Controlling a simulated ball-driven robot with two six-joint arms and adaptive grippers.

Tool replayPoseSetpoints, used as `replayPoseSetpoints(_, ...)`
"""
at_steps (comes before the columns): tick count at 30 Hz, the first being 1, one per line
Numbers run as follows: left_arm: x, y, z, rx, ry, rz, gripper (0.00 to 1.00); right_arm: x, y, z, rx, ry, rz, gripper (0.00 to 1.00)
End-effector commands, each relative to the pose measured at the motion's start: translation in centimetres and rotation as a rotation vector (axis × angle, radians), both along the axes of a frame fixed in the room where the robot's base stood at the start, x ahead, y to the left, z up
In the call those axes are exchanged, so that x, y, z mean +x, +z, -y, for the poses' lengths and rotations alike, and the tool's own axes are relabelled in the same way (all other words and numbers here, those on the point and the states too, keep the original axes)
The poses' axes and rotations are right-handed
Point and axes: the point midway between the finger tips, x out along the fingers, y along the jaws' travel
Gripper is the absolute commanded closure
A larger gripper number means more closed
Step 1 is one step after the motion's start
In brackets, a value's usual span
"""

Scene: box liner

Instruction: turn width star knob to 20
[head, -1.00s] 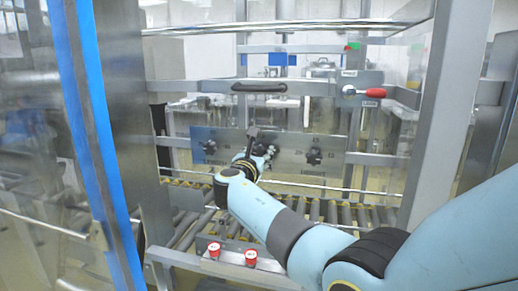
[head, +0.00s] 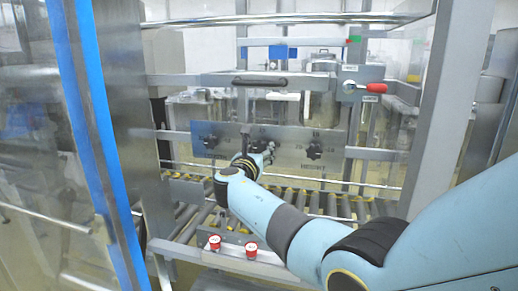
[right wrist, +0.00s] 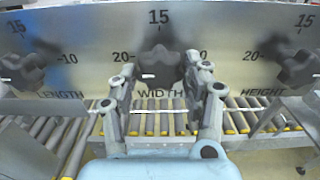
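The black width star knob (right wrist: 160,68) sits on the metal panel (right wrist: 100,70) above the word WIDTH, with 20 printed to its left, 15 above and 10 to its right. A white mark on the knob is low on its face. My right gripper (right wrist: 161,66) is open, with one finger on each side of the knob; gaps show, and I cannot tell whether either finger touches. In the head view my right gripper (head: 264,148) is at the middle of the panel and largely hides the knob. My left gripper is not in view.
The length knob (right wrist: 22,68) is to the left and the height knob (right wrist: 298,68) to the right. Rollers (right wrist: 80,125) run below the panel. Two red buttons (head: 215,242) and a red-handled lever (head: 376,88) are nearby. A blue-edged frame post (head: 92,130) stands at left.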

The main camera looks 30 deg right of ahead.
Motion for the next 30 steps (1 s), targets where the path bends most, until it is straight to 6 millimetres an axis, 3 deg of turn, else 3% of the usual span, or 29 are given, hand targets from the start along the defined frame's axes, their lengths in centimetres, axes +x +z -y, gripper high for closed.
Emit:
replayPoseSetpoints(3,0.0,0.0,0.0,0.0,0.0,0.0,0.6,0.1,0.4,0.1,-0.003,-0.001,0.006,0.34)
replayPoseSetpoints(12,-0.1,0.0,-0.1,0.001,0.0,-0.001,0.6,0.0,0.7,-0.1,-0.004,-0.001,0.011,0.34)
replayPoseSetpoints(24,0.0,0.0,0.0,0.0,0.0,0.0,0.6,-4.0,0.5,-4.9,-0.001,0.001,0.009,0.34)
replayPoseSetpoints(30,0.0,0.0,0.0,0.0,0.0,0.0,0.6,-4.7,0.6,-5.6,-0.004,-0.001,0.01,0.34)
